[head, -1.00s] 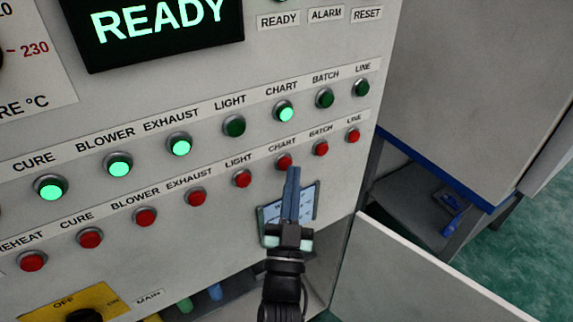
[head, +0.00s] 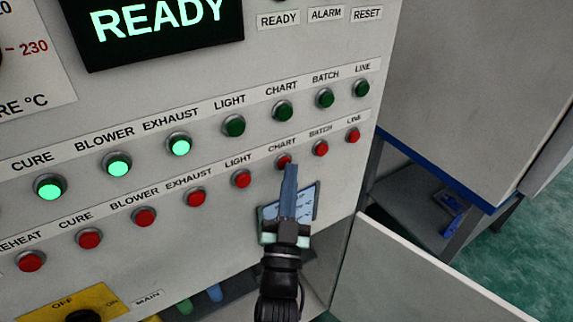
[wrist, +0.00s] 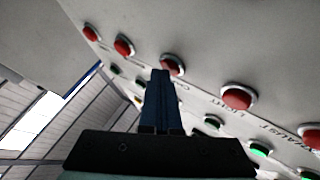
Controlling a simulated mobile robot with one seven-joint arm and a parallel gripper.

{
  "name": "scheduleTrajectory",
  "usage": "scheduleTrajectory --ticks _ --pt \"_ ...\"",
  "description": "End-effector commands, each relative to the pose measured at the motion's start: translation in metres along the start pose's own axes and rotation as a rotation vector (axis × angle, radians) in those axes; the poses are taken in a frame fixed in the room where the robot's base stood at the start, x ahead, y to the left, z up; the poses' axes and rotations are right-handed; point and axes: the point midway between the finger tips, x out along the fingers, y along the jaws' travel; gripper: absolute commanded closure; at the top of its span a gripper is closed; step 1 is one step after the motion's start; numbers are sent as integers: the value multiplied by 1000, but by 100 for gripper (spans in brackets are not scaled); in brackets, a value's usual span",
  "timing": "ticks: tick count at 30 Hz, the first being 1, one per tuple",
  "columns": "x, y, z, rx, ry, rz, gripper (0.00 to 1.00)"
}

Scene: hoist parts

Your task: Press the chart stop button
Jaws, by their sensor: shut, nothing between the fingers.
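The red chart stop button (head: 284,160) sits in the lower button row under the CHART label. It also shows in the wrist view (wrist: 172,65). My gripper (head: 290,170) is shut and empty, its blue fingertips at the lower edge of that button and covering part of it. I cannot tell whether the tips still touch it. The green chart button (head: 283,111) in the upper row is dark.
Red buttons for light (head: 241,179) and batch (head: 320,149) are close on either side. A small keypad plate (head: 303,202) is behind my fingers. An open panel door (head: 420,275) stands at the lower right.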

Motion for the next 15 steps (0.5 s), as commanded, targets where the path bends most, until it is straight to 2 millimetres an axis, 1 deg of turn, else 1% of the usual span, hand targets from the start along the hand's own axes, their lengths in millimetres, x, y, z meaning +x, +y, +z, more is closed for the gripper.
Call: scheduleTrajectory --ticks 8,15 --pt "0 0 0 0 0 -1 100" --pt "-6 5 -4 0 -1 0 100"
